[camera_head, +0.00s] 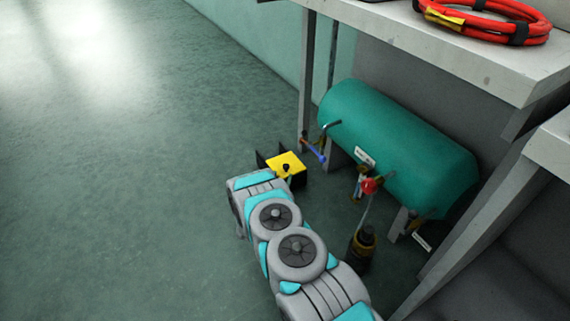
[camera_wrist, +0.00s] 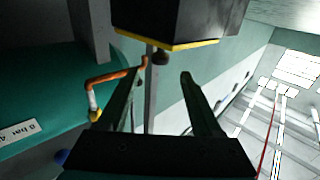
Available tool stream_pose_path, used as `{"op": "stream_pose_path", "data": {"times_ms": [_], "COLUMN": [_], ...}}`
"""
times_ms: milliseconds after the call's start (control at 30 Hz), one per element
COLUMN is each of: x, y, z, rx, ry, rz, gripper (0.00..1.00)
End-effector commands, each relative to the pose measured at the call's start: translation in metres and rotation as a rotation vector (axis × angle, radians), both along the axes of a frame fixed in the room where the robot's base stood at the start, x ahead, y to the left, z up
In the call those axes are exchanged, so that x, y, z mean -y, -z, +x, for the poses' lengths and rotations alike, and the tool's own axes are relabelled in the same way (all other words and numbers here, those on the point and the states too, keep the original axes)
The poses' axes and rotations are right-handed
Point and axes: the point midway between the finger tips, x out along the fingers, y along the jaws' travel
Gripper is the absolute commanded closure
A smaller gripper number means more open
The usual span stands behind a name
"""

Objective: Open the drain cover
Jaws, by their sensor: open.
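The drain cover is a yellow plate (camera_head: 287,163) with a small dark knob (camera_head: 286,168), lying flat on a low dark box on the floor, at the end of my arm in the head view. In the wrist view, which is upside down, the box (camera_wrist: 180,18) is at the top, with the cover's yellow edge (camera_wrist: 192,46) along it. The knob (camera_wrist: 160,57) sticks out from it. My gripper (camera_wrist: 160,80) is open and empty; the knob shows between and beyond its fingertips, seemingly apart from them.
A green tank (camera_head: 395,140) lies right of the box, with a blue-ended lever (camera_head: 314,151) near the cover and a red valve (camera_head: 369,186). A dark bottle-like object (camera_head: 361,247) stands beside my arm. A workbench (camera_head: 480,60) overhangs the tank. Floor on the left is clear.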

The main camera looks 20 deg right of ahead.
Motion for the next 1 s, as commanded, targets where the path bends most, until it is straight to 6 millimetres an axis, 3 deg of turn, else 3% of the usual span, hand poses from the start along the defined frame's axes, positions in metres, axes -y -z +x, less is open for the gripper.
{"op": "stream_pose_path", "data": {"times_ms": [500, 900, 1000], "x": [0.038, 0.042, 0.042], "y": [-0.001, -0.001, -0.001], "z": [0.055, 0.062, 0.062], "rx": [0.003, 0.000, 0.000], "ry": [0.002, 0.000, 0.000], "rz": [0.001, 0.002, 0.002], "gripper": [0.34, 0.34, 0.43]}}
